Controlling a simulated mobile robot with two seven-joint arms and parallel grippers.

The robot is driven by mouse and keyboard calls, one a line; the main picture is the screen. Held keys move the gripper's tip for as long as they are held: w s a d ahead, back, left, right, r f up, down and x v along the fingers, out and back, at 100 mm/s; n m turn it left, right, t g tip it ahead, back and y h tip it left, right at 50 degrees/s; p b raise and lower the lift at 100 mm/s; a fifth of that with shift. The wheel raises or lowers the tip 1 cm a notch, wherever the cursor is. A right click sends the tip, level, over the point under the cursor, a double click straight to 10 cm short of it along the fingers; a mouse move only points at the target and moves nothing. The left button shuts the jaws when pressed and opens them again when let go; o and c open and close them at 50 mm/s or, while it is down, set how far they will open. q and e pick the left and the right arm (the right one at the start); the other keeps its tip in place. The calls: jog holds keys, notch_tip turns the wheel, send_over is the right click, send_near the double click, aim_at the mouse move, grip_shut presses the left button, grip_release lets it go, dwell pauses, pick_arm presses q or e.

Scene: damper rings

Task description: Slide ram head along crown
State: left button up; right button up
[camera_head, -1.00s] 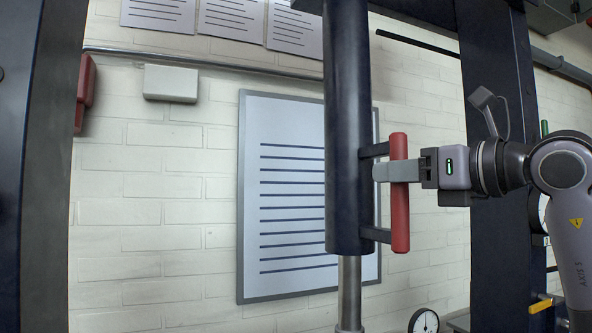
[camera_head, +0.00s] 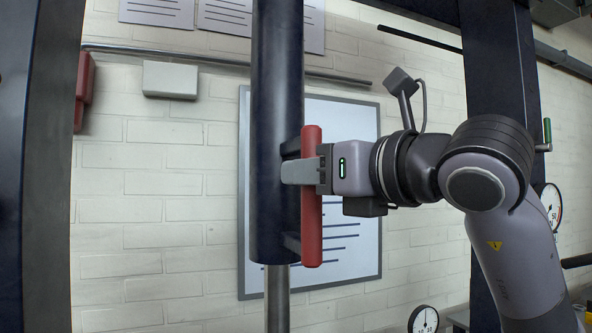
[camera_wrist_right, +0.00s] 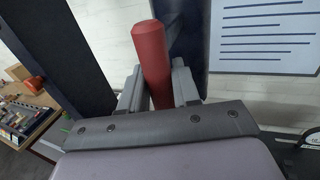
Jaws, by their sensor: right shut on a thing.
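The ram head (camera_head: 277,130) is a dark blue upright cylinder in the head view, with a steel rod (camera_head: 278,298) coming out below it. A red upright handle (camera_head: 311,235) is fixed to its right side by dark brackets. My right gripper (camera_head: 302,171) is shut on the red handle at about mid-height. In the right wrist view, the red handle (camera_wrist_right: 152,55) stands between the two grey fingers of the gripper (camera_wrist_right: 158,90). The crown is not clearly in view. My left gripper is not in view.
Dark frame columns stand at the left (camera_head: 45,160) and right (camera_head: 505,120). A framed chart (camera_head: 350,120) hangs on the white brick wall behind the ram head. A round gauge (camera_head: 423,320) is at the bottom right. The right wrist view shows a cluttered bench (camera_wrist_right: 25,118).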

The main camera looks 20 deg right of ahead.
jog(key=shift+s+a, duration=0.1)
jog(key=shift+a, duration=0.8)
jog(key=o, duration=1.1)
jog(key=shift+d, duration=0.1)
jog(key=shift+s+d, duration=0.1)
jog(key=shift+b+v, duration=0.5)
jog(key=shift+v, duration=0.35)
jog(key=shift+b+v, duration=1.1)
jog(key=shift+v, duration=1.9)
